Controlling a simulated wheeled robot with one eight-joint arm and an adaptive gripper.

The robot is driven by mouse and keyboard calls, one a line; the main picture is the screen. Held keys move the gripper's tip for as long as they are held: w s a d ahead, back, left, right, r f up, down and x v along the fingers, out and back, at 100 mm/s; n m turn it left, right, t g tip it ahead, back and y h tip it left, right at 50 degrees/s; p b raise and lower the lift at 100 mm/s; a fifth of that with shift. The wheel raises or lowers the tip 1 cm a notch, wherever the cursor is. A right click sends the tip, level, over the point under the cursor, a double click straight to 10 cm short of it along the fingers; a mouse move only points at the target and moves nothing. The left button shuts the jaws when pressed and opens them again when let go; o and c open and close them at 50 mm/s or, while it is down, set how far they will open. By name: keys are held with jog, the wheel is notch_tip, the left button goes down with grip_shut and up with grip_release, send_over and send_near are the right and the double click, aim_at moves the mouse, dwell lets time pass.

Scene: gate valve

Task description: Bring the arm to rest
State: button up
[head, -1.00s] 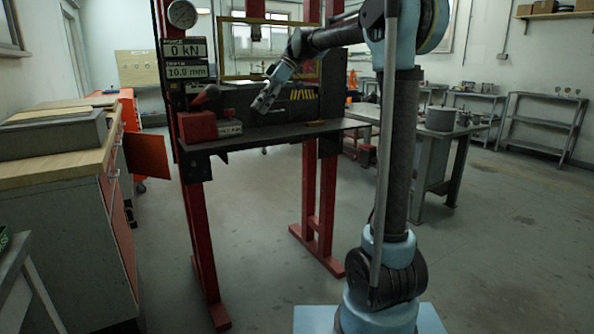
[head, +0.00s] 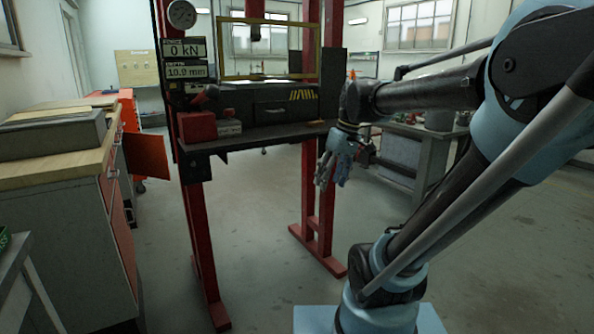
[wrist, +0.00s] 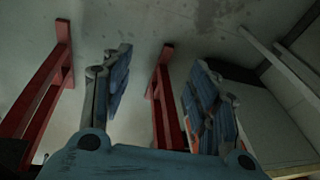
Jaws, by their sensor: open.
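My gripper (head: 328,184) hangs in the head view to the right of the press shelf's front edge. It points down, is open and holds nothing. In the wrist view its two blue fingers (wrist: 158,95) stand apart with floor and red press legs beyond them. My arm reaches in from the right of the head view, bent at the elbow.
A red press frame (head: 195,225) stands ahead, with a dark shelf (head: 270,135) and a yellow-framed guard (head: 222,50). A wooden-topped bench (head: 70,165) is at left. A grey table (head: 432,150) stands behind my arm. Floor between bench and press is clear.

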jog(key=s+d+f+m+h, duration=0.1)
jog(key=s+d+f+m, duration=0.2)
jog(key=f, duration=0.5)
jog(key=s+d+f+m+t+h, duration=0.1)
jog(key=s+d+f+m, duration=0.2)
jog(key=s+d+f, duration=0.2)
jog(key=s+f, duration=0.2)
jog(key=s, duration=0.1)
jog(key=shift+d+f+m+h, duration=0.3)
jog(key=shift+d+f+m, duration=0.05)
jog(key=shift+d+m, duration=0.05)
jog(key=shift+w+f, duration=0.2)
jog(key=shift+w, duration=0.25)
